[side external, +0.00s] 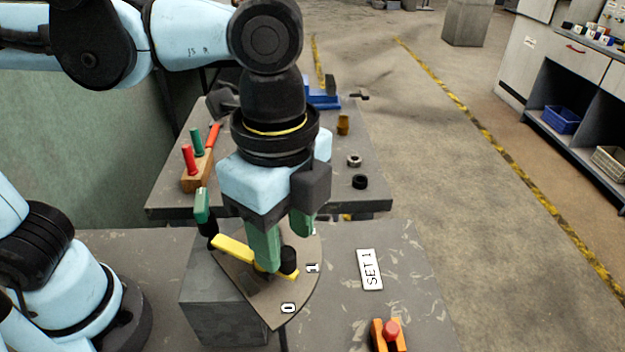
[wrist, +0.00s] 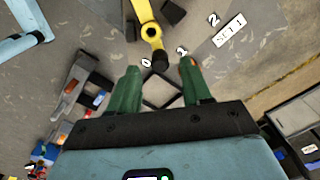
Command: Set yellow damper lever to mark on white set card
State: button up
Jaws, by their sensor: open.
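The yellow damper lever (side external: 233,248) lies across a grey-brown fan-shaped plate (side external: 262,300), with an upright black knob (side external: 288,260) at one end. It also shows in the wrist view (wrist: 143,12). There the knob (wrist: 160,61) sits between marks 0 (wrist: 146,62) and 1 (wrist: 181,50); mark 2 (wrist: 214,19) is farther round. The white set card (side external: 369,269) reads "SET 1" and lies right of the plate. My gripper (side external: 285,250) is open, its green fingers above the plate by the knob. In the wrist view the knob appears just beyond the fingertips (wrist: 161,84), not visibly gripped.
An orange block with a red button (side external: 390,332) stands at the front right. A green-topped black handle (side external: 203,208) rises left of the plate. A wooden holder (side external: 196,174) with red and green handles stands on the rear table. Bench around the card is clear.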

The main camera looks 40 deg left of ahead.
jog(key=shift+f, duration=1.2)
grip_shut()
